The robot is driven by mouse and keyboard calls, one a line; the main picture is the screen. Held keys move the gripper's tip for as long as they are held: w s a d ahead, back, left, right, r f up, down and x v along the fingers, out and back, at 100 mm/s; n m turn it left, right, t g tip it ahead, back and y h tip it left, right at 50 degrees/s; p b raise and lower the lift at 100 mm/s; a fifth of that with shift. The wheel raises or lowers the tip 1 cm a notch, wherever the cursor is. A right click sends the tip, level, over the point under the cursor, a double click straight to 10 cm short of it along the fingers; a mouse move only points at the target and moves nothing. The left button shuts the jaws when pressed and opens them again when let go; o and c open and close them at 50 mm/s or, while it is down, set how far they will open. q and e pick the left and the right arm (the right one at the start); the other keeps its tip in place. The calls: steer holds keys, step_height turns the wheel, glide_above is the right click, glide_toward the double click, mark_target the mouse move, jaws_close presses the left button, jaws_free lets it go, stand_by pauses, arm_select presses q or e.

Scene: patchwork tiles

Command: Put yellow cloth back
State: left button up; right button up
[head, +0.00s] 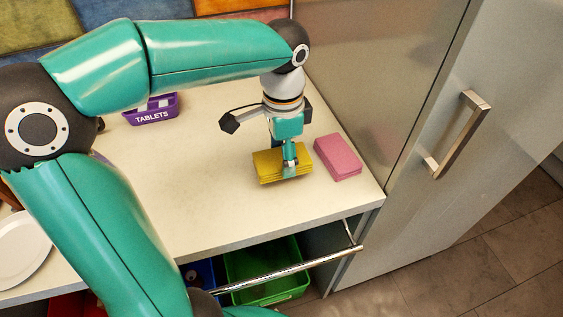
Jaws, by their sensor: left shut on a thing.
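The yellow cloth (267,165) is a folded, layered stack on the white counter, near its right end. My left gripper (290,168) comes down from above and is shut on the yellow cloth, its fingers covering the middle of it. I cannot tell whether the cloth touches the counter or is just above it. A pink folded cloth (338,157) lies flat on the counter just right of the yellow one, with a small gap between them. My right gripper is not in view.
A purple box labelled TABLETS (152,110) stands at the back of the counter (220,215). A tall fridge (420,130) stands at right. A white plate (22,248) sits at left.

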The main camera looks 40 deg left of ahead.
arm_select(q)
step_height(320, 180, down, 3)
steer(key=o, duration=1)
step_height(320, 180, up, 11)
steer(key=shift+r+p, duration=0.1)
steer(key=shift+p, duration=0.65)
steer(key=shift+r, duration=0.45)
